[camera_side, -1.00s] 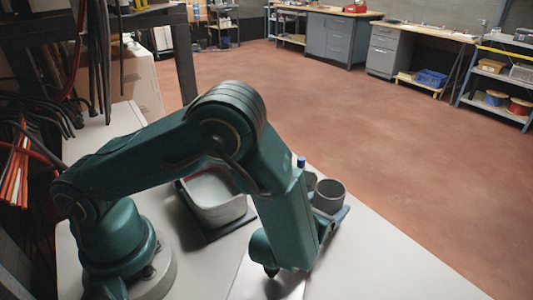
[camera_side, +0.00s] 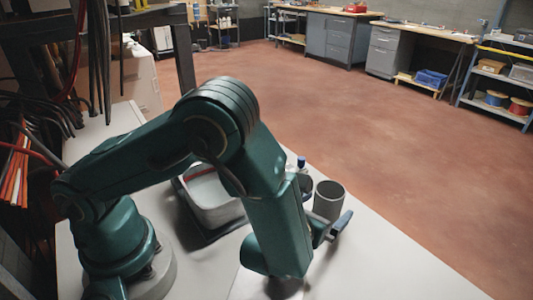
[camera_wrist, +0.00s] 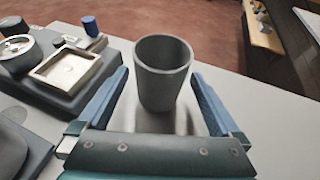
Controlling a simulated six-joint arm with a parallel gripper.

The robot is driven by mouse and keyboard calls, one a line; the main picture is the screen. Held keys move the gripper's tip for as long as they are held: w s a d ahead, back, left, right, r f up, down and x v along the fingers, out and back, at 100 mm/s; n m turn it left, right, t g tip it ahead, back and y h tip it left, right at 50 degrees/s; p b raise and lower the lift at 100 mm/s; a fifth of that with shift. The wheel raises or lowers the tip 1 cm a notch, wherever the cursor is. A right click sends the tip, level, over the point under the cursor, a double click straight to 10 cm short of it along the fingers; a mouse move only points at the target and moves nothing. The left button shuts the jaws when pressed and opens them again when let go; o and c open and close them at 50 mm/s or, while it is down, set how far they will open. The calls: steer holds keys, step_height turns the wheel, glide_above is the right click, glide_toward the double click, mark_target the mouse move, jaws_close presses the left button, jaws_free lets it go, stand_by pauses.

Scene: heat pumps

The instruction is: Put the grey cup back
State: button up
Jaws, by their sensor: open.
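The grey cup (camera_side: 329,199) stands upright on the white table, to the right of the blue-capped item in the side view. In the wrist view the cup (camera_wrist: 162,80) stands ahead, roughly centred, with its open mouth up. My gripper (camera_wrist: 165,92) is open, its two blue-grey fingers apart on the left and right of the cup's lower part. Nothing shows clamped between them. In the side view one finger of my gripper (camera_side: 337,225) shows close in front of the cup; the other is mostly hidden by my wrist.
A dark tray (camera_wrist: 75,85) with a square light recess, a round metal dish (camera_wrist: 17,47) and a blue-capped item (camera_wrist: 91,27) lies left of the cup. A whitish bin (camera_side: 212,197) stands behind my arm. The table right of the cup is clear.

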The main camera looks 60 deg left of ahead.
mark_target(321, 209)
steer(key=v, duration=0.5)
steer(key=shift+s+d+r, duration=0.1)
steer(key=shift+s+r, duration=0.05)
steer(key=shift+s, duration=0.15)
step_height(321, 209, up, 16)
steer(key=s+a+f+n+g+y, duration=0.1)
steer(key=s+a+n+g, duration=0.55)
steer(key=a+n, duration=0.6)
steer(key=s+d+r+n+h, duration=0.1)
steer(key=s+d+n+h, duration=0.2)
steer(key=n, duration=0.7)
steer(key=s+d+n+h, duration=0.2)
steer(key=s+n, duration=0.2)
steer(key=n, duration=0.5)
steer(key=shift+n+g, duration=0.35)
steer(key=shift+n, duration=0.1)
steer(key=shift+s+f, duration=0.15)
steer(key=shift+f, duration=1.05)
steer(key=shift+s+f, duration=0.1)
steer(key=shift+f, duration=1.05)
